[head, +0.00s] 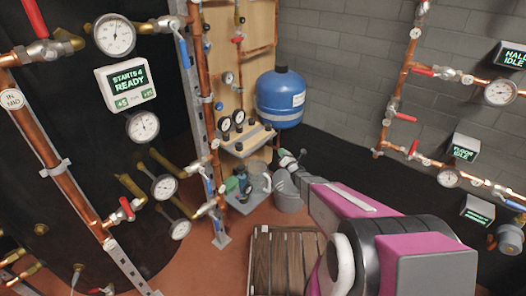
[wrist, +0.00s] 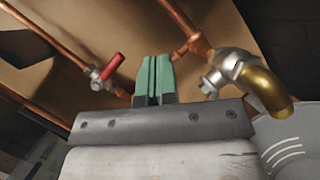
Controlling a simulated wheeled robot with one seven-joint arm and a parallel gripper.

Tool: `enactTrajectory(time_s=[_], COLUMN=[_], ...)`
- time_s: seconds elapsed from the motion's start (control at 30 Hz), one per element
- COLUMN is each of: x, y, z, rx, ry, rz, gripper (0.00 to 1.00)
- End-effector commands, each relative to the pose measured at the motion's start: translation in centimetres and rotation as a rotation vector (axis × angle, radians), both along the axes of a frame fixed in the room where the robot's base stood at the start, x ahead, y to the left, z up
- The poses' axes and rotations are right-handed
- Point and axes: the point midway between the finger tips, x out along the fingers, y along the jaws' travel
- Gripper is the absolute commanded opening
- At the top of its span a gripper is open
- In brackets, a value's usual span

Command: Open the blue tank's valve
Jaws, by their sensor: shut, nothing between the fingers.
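The blue tank (head: 281,97) stands against the back, right of the wooden panel, with a white label on its side. My gripper (head: 284,155) is below the tank at the end of my magenta arm. In the wrist view its green fingers (wrist: 153,78) are together and empty. A red-handled valve (wrist: 112,67) sits on a copper pipe left of the fingers, apart from them. A silver valve body (wrist: 232,70) with a brass spout is right of them. I cannot tell which of these belongs to the blue tank. The tank is not recognisable in the wrist view.
Copper pipes with gauges (head: 115,35) and red-handled valves stand at the left. More piping (head: 403,85) runs along the grey block wall at the right. A grey bucket (head: 288,194) is under my gripper. A wooden slatted pallet (head: 284,252) lies on the floor in front.

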Motion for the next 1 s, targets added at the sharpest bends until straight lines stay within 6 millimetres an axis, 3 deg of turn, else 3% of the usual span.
enactTrajectory(time_s=[0.3, 0.5, 1.0], x=[-2.0, -3.3, -3.8], y=[3.1, 3.9, 4.1], z=[-3.5, -4.7, -4.8], rx=[-0.177, -0.221, -0.229], ry=[-0.417, -0.580, -0.623], rz=[0.095, 0.112, 0.114], gripper=[0.00, 0.00, 0.00])
